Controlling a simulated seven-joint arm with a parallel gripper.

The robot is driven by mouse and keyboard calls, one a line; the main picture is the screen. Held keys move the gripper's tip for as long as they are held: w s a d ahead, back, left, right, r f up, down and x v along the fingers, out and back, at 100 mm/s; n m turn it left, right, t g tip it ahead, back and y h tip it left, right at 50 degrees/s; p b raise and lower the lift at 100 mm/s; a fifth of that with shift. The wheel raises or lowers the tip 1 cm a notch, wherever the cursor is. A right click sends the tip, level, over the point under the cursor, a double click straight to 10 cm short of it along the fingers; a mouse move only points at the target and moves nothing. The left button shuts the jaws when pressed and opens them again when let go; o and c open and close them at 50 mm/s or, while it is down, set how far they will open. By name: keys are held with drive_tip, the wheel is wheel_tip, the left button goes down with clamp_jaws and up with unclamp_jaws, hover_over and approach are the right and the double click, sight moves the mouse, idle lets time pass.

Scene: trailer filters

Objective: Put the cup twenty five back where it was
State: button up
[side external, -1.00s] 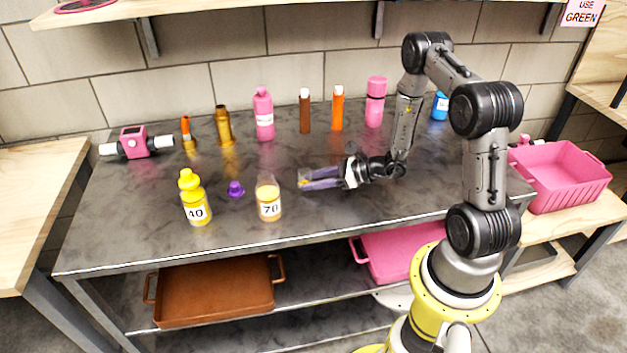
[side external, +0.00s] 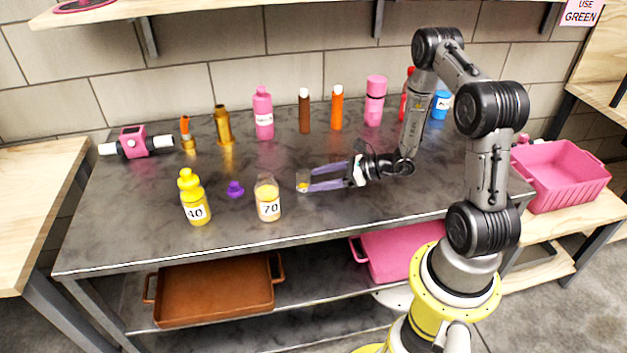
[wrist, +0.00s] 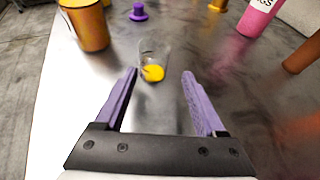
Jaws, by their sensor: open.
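A small clear cup (side external: 303,182) with yellow content in its bottom stands upright on the grey metal table (side external: 330,220). It also shows in the wrist view (wrist: 153,62); no number on it can be read, so I cannot confirm that it is cup twenty five. My gripper (side external: 312,179) is low over the table, pointing left, with its purple fingers open. In the wrist view, the cup stands just beyond the parted fingertips (wrist: 160,75), apart from both fingers, and nothing is held.
A cup marked 70 (side external: 268,200), a purple stopper (side external: 235,189) and a yellow bottle marked 40 (side external: 194,200) stand to the left. Several bottles, including a pink one (side external: 263,113), line the back. The table front right of the 70 cup is clear.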

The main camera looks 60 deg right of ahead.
drive_tip(key=v, duration=0.4)
drive_tip(key=shift+s+d+r, duration=0.15)
drive_tip(key=shift+s+r, duration=0.05)
drive_tip(key=shift+s, duration=0.15)
drive_tip(key=shift+r, duration=0.3)
drive_tip(key=s+a+r+n+g+y, duration=0.2)
drive_tip(key=s+a+r+n+g, duration=0.15)
drive_tip(key=a+r+n, duration=0.45)
drive_tip(key=s+a+r+n+g+y, duration=0.1)
drive_tip(key=s+a+r+n+g, duration=0.1)
drive_tip(key=a+r+n+g, duration=0.55)
drive_tip(key=s+r+n+t+h, duration=0.4)
drive_tip(key=s+r+n+h, duration=0.3)
drive_tip(key=s+n, duration=0.5)
drive_tip(key=n+h, duration=0.1)
drive_tip(key=n, duration=0.3)
drive_tip(key=shift+s+a+r, duration=0.3)
drive_tip(key=shift+s+r, duration=0.05)
drive_tip(key=shift+s, duration=0.05)
